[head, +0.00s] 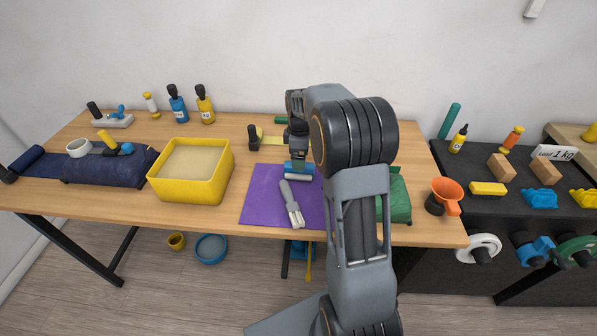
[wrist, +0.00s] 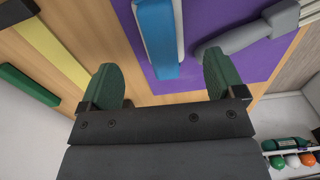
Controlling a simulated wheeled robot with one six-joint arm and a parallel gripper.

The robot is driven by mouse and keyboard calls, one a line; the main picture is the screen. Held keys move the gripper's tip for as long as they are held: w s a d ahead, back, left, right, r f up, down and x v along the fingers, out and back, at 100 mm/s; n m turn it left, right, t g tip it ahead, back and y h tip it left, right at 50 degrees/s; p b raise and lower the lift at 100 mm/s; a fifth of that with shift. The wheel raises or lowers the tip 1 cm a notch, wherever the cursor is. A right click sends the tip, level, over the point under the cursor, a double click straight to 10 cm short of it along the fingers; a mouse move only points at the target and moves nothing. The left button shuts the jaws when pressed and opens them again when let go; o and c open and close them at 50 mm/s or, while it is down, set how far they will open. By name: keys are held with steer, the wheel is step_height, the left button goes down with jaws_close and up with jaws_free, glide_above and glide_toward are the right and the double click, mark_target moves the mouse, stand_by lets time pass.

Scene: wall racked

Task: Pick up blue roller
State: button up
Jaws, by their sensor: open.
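A blue piece with a pale side, which looks like the blue roller (head: 298,167), lies at the upper right of the purple mat (head: 263,205). In the wrist view the blue roller (wrist: 158,38) is a long bar, its near end close to the space between my fingertips. My gripper (wrist: 160,78) is open, with one green-padded finger on each side of that end. I cannot tell the exact height gap. In the head view my gripper (head: 297,148) is just above and behind the blue roller, and my arm hides part of the area to its right.
A grey-handled tool (head: 291,204) lies on the mat close to the roller; it also shows in the wrist view (wrist: 245,36). A yellow bin (head: 158,190) stands left, a green bag (head: 398,200) right. A yellow strip (wrist: 48,45) and a green bar (wrist: 28,83) lie nearby.

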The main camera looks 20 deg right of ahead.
steer(key=shift+a+f+p, duration=0.2)
steer(key=shift+f+p, duration=0.15)
steer(key=shift+f, duration=2.8)
steer(key=c, duration=1.1)
steer(key=shift+o, duration=0.2)
steer(key=shift+r, duration=0.1)
step_height(320, 180, up, 10)
steer(key=shift+f, duration=0.1)
